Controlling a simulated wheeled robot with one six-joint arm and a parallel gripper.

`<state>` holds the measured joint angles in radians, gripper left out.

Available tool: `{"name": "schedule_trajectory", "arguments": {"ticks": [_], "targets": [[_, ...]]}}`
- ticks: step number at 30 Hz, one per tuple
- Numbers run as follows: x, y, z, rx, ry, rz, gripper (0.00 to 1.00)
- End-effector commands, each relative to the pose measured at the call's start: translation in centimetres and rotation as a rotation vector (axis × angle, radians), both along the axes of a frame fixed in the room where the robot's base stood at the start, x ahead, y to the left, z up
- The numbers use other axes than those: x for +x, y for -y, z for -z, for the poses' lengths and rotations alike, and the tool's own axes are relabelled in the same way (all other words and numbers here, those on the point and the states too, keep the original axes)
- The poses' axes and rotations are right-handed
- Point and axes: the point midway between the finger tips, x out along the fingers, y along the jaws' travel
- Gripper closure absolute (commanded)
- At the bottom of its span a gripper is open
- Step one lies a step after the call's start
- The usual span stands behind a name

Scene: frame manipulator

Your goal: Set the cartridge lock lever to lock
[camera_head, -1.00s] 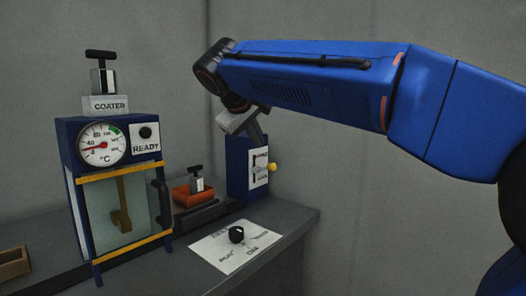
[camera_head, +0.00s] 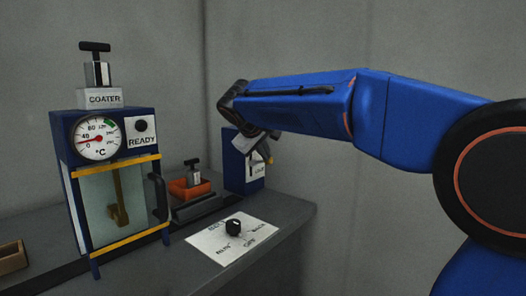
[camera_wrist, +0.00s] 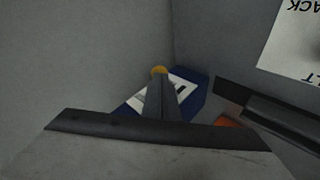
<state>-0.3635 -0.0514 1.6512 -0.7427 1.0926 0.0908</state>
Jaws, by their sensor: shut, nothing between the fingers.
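The blue box (camera_head: 234,174) stands at the back right of the counter, with a white label plate (camera_head: 258,171) on its front. The lever's yellow knob showed there earlier; in the head view my gripper (camera_head: 267,156) now covers most of that area. In the wrist view the yellow knob (camera_wrist: 159,70) is at the tips of my gripper (camera_wrist: 157,82), beside the white plate (camera_wrist: 181,91) on the blue box (camera_wrist: 194,104). I cannot tell whether the fingers touch the knob. The fingers are together and hold nothing. The lever's setting cannot be read.
Left of the box are a red-orange block (camera_head: 181,189) with a small stamp-like piece and the coater oven (camera_head: 82,213) with its gauge. Grey walls close off the back and right.

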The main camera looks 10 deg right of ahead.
Motion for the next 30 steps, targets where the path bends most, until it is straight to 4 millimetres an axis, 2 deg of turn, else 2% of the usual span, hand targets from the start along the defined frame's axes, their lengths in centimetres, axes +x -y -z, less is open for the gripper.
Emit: {"name": "schedule_trajectory", "arguments": {"ticks": [17, 30], "targets": [[-0.2, 0.2, 0.4, 0.021, 0.031, 0.0, 1.0], [-1.2, 0.9, 3.1, 0.188, 0.259, 0.0, 1.0]]}}
